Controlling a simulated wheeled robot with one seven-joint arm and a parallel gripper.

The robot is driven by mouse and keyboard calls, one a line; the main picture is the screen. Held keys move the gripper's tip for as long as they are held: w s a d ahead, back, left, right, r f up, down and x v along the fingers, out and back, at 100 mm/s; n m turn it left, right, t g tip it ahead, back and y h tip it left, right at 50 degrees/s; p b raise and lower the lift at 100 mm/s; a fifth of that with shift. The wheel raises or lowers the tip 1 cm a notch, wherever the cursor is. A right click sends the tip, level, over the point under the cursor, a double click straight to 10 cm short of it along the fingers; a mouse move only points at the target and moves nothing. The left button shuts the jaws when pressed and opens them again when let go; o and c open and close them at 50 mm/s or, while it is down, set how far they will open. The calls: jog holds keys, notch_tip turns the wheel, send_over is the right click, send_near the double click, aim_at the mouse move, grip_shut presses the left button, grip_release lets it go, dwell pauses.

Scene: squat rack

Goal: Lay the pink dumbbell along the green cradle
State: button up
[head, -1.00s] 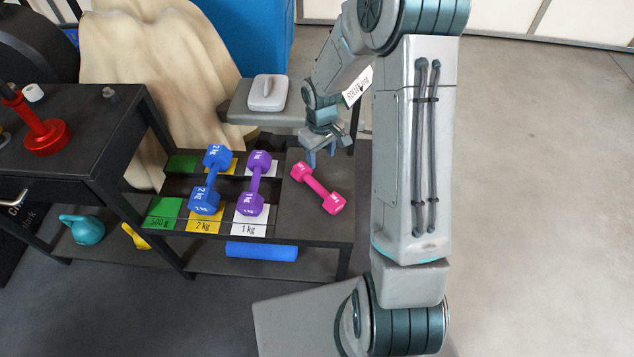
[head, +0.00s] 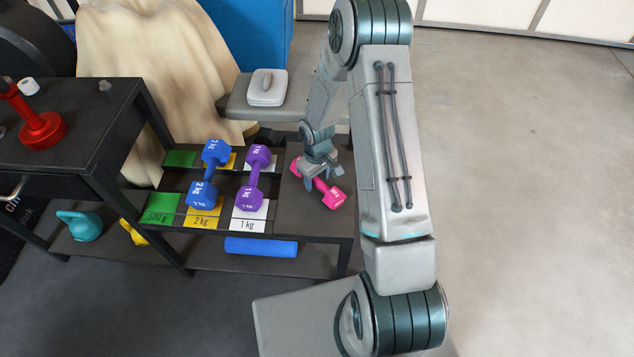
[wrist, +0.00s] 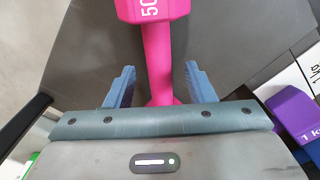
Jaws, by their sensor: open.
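The pink dumbbell (head: 332,196) lies slantwise on the bare dark right part of the rack shelf, apart from the cradles. In the wrist view its handle (wrist: 158,60) runs between the two blue fingers of my gripper (wrist: 160,85), which are open on either side of it. In the head view my gripper (head: 316,177) covers the middle of the dumbbell. The green cradle (head: 163,209), marked 500 g, is at the left end of the rack. Its back part (head: 180,159) is green too, and nothing lies on it.
A blue dumbbell (head: 202,194) lies along the yellow 2 kg cradle, and a purple dumbbell (head: 249,198) along the white 1 kg cradle, both between my gripper and the green cradle. A dark table (head: 95,110) stands higher at the left. A grey bench (head: 240,106) stands behind.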

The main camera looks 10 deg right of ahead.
jog(key=shift+f, duration=0.5)
jog(key=shift+r, duration=0.1)
grip_shut()
